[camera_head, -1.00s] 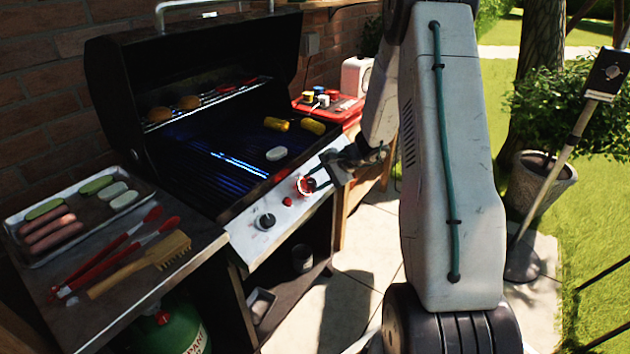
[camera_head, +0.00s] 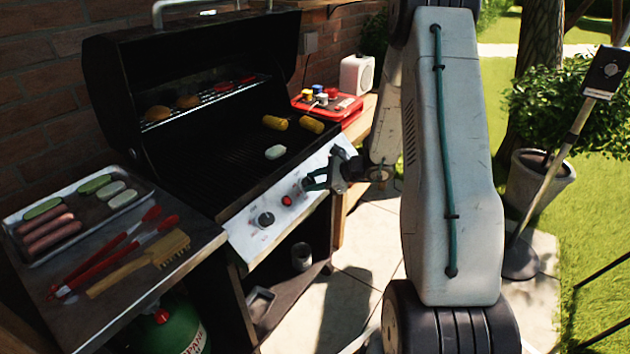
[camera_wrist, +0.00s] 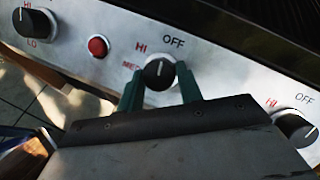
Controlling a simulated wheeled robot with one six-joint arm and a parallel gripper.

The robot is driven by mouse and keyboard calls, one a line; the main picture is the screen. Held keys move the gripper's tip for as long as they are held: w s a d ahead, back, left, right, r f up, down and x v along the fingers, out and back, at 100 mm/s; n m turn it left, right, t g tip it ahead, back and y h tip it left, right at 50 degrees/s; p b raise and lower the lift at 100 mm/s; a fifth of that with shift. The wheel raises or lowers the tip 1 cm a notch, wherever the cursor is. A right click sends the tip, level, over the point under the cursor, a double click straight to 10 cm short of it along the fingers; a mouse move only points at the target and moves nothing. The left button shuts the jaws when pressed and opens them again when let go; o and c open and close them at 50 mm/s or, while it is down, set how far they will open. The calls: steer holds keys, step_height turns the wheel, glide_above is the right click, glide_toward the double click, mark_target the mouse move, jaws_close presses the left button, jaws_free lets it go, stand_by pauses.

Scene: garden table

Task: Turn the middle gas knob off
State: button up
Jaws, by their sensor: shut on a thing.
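The middle gas knob (camera_wrist: 159,72) is black and round with a white pointer line, on the grill's silver front panel (camera_wrist: 222,75). In the wrist view its line points up, roughly toward the OFF label (camera_wrist: 173,41); HI and MED are to its left. My gripper (camera_wrist: 160,82) is shut on this knob, one green finger on each side. In the head view my gripper (camera_head: 308,184) is at the panel and largely hides the knob. No blue flame shows in the grill (camera_head: 205,172).
Another knob (camera_wrist: 36,22) and a red button (camera_wrist: 97,46) are to the left, and a third knob (camera_wrist: 297,127) to the right. The open grill holds food. A side shelf (camera_head: 195,262) bears a tray (camera_head: 18,251) and tools.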

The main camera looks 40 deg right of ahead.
steer(key=shift+m, duration=0.3)
steer(key=o, duration=1)
steer(key=v, duration=0.7)
steer(key=shift+s+d+r, duration=0.15)
steer(key=shift+s, duration=0.15)
